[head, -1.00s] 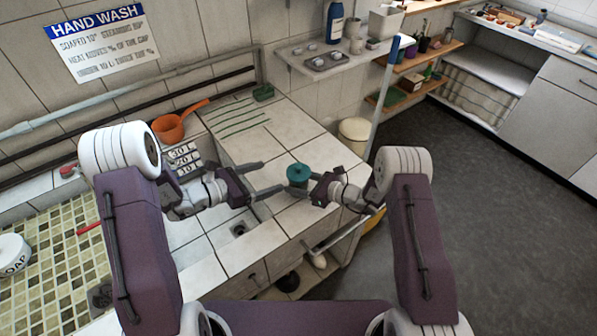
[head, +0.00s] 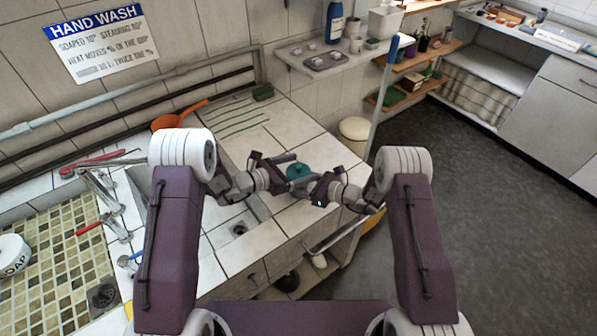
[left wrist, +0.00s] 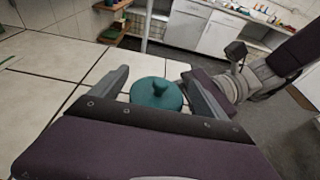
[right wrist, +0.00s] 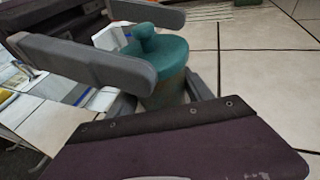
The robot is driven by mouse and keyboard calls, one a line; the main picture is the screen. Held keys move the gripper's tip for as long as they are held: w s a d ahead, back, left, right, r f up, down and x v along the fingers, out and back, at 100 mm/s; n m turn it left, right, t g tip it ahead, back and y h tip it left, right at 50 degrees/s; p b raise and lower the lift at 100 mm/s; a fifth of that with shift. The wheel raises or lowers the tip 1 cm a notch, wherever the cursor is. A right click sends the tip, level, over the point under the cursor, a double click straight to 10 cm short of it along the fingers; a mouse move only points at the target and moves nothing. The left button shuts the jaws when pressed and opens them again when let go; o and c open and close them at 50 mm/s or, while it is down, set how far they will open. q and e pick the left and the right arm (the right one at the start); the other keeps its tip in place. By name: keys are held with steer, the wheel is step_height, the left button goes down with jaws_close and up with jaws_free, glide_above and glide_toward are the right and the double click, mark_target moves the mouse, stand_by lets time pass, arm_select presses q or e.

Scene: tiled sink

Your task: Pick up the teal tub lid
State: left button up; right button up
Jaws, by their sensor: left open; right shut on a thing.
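The teal tub lid (head: 298,170), with a round knob, sits on a tub at the counter's front right. It also shows in the left wrist view (left wrist: 156,93). My left gripper (head: 292,171) is open, its fingers on either side of the lid; I cannot tell whether they touch it. In the right wrist view the left fingers pass beside the lid (right wrist: 158,48). The tub is mostly hidden behind my grippers in the head view.
A sink basin with a drain (head: 239,229) lies left of the tub. A shelf (head: 325,66) with bottles hangs behind.

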mark_target(298, 166)
arm_select(q)
steer(key=shift+a, duration=0.1)
steer(key=c, duration=0.4)
jaws_close()
steer(key=shift+s+f, duration=0.1)
steer(key=shift+s, duration=0.05)
arm_select(e)
steer(key=shift+r, duration=0.1)
arm_select(q)
step_height(298, 166, up, 10)
steer(key=shift+r, duration=0.1)
arm_select(e)
steer(key=o, duration=1.6)
